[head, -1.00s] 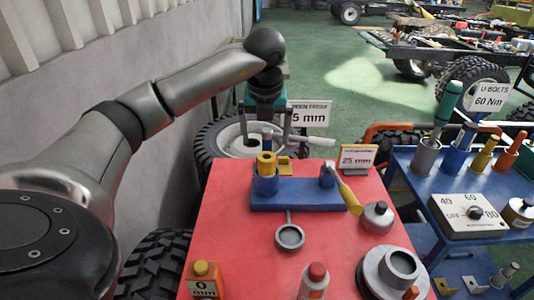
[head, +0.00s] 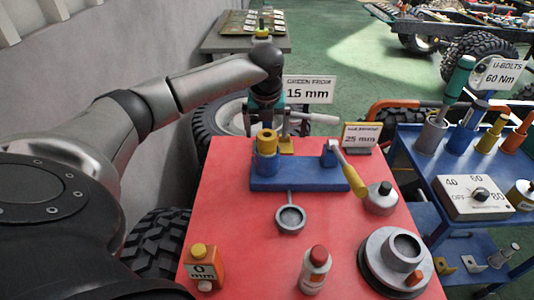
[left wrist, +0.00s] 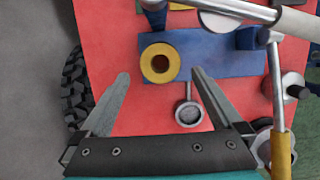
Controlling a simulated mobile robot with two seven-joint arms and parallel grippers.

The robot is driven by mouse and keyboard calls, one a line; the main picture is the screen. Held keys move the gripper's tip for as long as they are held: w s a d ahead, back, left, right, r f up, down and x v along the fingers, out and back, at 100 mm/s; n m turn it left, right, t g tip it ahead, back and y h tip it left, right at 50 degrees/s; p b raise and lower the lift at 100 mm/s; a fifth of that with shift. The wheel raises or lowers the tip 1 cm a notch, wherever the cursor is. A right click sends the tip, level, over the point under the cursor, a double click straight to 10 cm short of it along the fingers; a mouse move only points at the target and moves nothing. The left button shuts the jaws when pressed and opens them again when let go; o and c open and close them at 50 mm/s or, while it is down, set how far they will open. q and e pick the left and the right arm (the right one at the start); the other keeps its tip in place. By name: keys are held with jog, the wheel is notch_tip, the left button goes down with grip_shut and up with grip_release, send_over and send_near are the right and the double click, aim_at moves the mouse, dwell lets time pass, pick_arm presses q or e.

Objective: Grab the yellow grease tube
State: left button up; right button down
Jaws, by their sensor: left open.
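The yellow grease tube (head: 266,142) stands upright in a blue cup on the blue block (head: 310,184), at the back of the red bench top. In the left wrist view the tube (left wrist: 148,62) shows from above as a yellow ring with a dark hole. My left gripper (head: 266,126) is open and empty, just behind and above the tube in the head view. In the left wrist view its two fingers (left wrist: 160,78) point towards the block, one on each side of the tube, apart from it. My right gripper is not in view.
A yellow-handled tool (head: 357,184) leans from the blue block. A grey wall (head: 60,85) is at left.

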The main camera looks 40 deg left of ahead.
aim_at(267, 140)
pick_arm(q)
jog(key=x, duration=0.5)
jog(key=shift+w, duration=0.15)
jog(key=shift+c, duration=0.4)
grip_shut()
jog(key=shift+r, duration=0.1)
